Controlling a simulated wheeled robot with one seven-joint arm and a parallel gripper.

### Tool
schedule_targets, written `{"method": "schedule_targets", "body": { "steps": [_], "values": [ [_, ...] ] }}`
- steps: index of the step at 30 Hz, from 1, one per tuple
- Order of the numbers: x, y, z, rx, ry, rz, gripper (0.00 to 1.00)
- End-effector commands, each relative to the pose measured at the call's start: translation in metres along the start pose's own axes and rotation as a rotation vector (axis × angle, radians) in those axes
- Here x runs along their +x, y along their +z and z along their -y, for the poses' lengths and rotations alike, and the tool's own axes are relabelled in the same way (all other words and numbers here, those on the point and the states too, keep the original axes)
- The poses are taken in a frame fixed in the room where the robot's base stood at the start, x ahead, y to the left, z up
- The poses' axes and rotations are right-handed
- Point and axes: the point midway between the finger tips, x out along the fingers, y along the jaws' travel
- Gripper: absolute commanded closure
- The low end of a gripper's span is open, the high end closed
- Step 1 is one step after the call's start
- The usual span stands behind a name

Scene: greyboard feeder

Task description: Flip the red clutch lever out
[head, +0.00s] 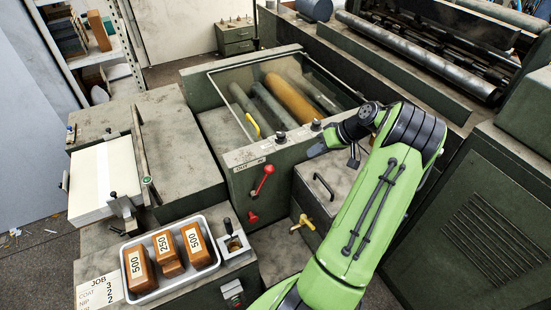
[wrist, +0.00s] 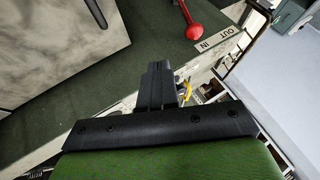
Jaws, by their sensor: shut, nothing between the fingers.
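The red clutch lever (head: 262,181) is on the green front panel of the feeder. It leans up and to the right, its round knob at the upper end. An OUT/IN plate (head: 247,164) sits above it; the knob lies by the IN end. In the wrist view, the red knob (wrist: 195,32) and part of its rod show at the top, beside the plate (wrist: 217,39). My gripper (head: 318,149) is right of the lever and apart from it in the head view. In the wrist view, its fingers (wrist: 158,72) are shut and empty, below and left of the knob.
A glass-topped bay (head: 285,95) with rollers is above the panel. A smaller red handle (head: 252,217) is below the lever. A grey-green box (head: 325,190) with a black handle and brass tap stands below my gripper. A white tray (head: 150,296) of brown weights is at the lower left.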

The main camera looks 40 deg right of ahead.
Motion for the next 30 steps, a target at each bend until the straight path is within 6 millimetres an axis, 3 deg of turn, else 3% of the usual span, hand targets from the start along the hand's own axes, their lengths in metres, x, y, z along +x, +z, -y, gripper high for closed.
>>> {"method": "schedule_targets", "body": {
  "steps": [5,8,21,24,30],
  "values": [
    [0.003,0.000,0.001,0.000,0.000,0.002,1.00],
    [0.014,0.000,0.001,0.000,-0.004,0.004,1.00],
    [0.105,0.000,0.006,-0.002,-0.003,0.004,1.00],
    [0.109,-0.002,0.024,-0.002,-0.001,0.004,1.00],
    [0.116,-0.003,0.038,-0.001,0.000,0.002,1.00]
  ]
}}
